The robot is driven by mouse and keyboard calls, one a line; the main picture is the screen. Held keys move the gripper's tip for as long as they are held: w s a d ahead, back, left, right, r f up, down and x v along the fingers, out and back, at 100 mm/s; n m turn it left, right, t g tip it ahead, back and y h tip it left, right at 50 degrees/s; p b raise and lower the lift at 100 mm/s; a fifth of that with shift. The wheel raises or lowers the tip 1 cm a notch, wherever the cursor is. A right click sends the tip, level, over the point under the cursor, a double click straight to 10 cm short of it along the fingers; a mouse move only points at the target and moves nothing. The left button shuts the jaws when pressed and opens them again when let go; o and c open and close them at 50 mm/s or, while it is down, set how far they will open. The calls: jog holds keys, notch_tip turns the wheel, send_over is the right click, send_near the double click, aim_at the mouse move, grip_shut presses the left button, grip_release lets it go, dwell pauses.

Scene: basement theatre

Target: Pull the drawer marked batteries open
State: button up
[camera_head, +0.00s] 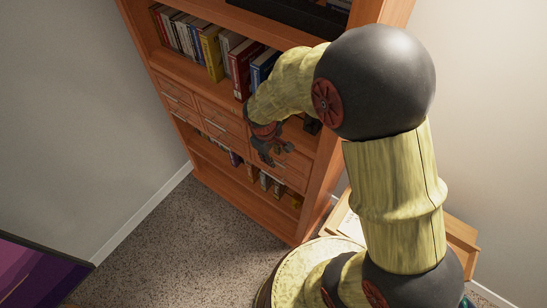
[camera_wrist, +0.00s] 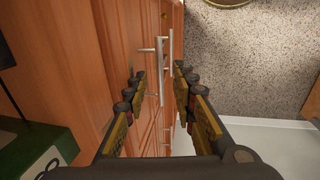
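The orange-brown wooden bookcase (camera_head: 318,185) has a band of drawers (camera_head: 219,117) below its book shelf, several with bar handles. No batteries label is readable, so I cannot tell which drawer is marked. My gripper (camera_head: 270,152) is in front of the drawers on the right side and hides part of them. In the wrist view my gripper (camera_wrist: 160,76) is open, with a finger on each side of a metal bar handle (camera_wrist: 161,70). The fingers look apart from the bar. The drawer fronts (camera_wrist: 115,40) look closed.
Books (camera_head: 213,55) fill the shelf above the drawers, and more items stand below. A wooden table or box (camera_head: 462,235) is at the right. Grey carpet (camera_head: 215,240) lies clear before the bookcase. A dark green object (camera_wrist: 35,150) shows lower left in the wrist view.

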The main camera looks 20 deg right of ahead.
jog(key=shift+w+d+f, duration=0.1)
jog(key=shift+d+f, duration=0.1)
jog(key=shift+f, duration=0.8)
jog(key=shift+c, duration=1.2)
jog(key=c, duration=0.4)
grip_shut()
